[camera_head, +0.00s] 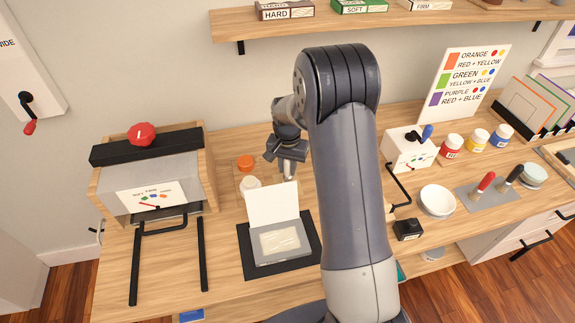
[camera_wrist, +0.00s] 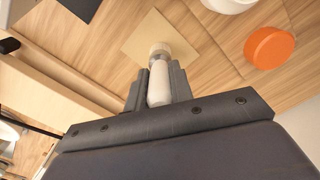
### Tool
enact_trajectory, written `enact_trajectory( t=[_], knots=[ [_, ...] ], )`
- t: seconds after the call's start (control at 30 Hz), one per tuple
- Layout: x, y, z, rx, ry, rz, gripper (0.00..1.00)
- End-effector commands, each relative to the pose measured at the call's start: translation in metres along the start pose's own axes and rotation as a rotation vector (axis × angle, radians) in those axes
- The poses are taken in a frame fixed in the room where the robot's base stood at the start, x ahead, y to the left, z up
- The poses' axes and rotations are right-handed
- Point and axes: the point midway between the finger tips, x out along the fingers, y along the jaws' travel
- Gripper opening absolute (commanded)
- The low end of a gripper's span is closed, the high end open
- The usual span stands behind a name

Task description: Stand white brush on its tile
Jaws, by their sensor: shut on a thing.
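My gripper (camera_head: 287,158) is shut on the white brush (camera_wrist: 159,84), which sits between the two dark fingers (camera_wrist: 160,92) in the wrist view. The brush's pale round far end lies over a tan square tile (camera_wrist: 138,41) on the wooden top. I cannot tell whether the end touches the tile or hangs just above it. In the head view a little of the white brush (camera_head: 290,177) shows below the fingers, and my arm and gripper hide much of that spot.
An orange round piece (camera_head: 246,162) and a white round piece (camera_head: 251,184) stand left of my gripper. A wooden press-like box (camera_head: 155,185) is at left. A shelf (camera_head: 400,19) runs above.

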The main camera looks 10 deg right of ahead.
Motion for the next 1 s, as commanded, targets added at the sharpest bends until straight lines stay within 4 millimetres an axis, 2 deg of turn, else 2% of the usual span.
enact_trajectory(
  t=[0.23,0.27,0.5,0.83,1.0],
  knots=[
    [0.004,0.0,0.0,0.0,0.001,-0.001,0.0],
    [0.002,0.0,0.0,0.0,0.001,-0.001,0.24],
    [0.002,0.0,0.0,0.0,0.001,-0.001,0.43],
    [-0.004,0.0,-0.001,0.0,0.002,-0.001,0.43],
    [-0.03,-0.001,-0.002,0.0,0.007,-0.004,0.43]
  ],
)
